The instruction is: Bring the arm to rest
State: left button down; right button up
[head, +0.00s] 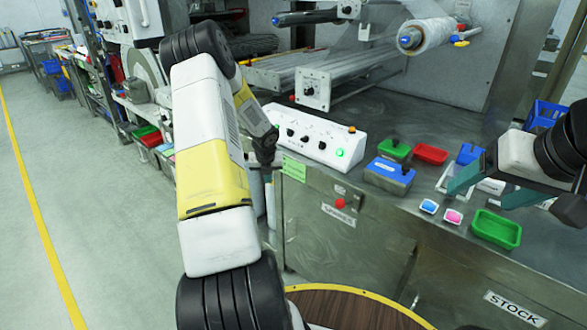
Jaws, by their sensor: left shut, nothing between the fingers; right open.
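My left arm, white and yellow, reaches up from the bottom of the head view and bends down to the right. My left gripper (264,158) is dark, shut and empty, in front of the left end of the white control box (318,137). It looks close to the box and the green label (294,168), but I cannot tell whether it touches. My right gripper (490,189) comes in from the right edge with teal fingers. It is open, above the steel bench, near a green tray (496,228).
A film roll (425,35) is at the back. A red button (340,203) is on the bench front. Open floor (95,200) lies left.

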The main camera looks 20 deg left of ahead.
pick_arm(q)
jog(key=s+d+r+n, duration=0.3)
jog(key=d+r+n, duration=0.15)
jog(key=r, duration=0.35)
jog(key=s+d+r+n, duration=0.3)
jog(key=s+r+n, duration=0.15)
jog(key=r, duration=0.45)
jog(key=s+d+r+n, duration=0.3)
jog(key=d+r+n, duration=0.15)
jog(key=r, duration=0.35)
jog(key=s+d+r+n+h, duration=0.1)
jog(key=s+d+r+n, duration=0.1)
jog(key=s+d+n, duration=0.2)
jog(key=s+d+r+n+t+h, duration=0.1)
jog(key=s+d+r+n, duration=0.2)
jog(key=s, duration=0.7)
jog(key=s+d+r+n+t+h, duration=0.1)
jog(key=s+d+r+n+h, duration=0.1)
jog(key=s+d+n, duration=0.4)
jog(key=s+r+n, duration=0.1)
jog(key=s+n, duration=0.1)
jog(key=n, duration=0.2)
jog(key=shift+d, duration=0.25)
jog(key=shift+r, duration=0.1)
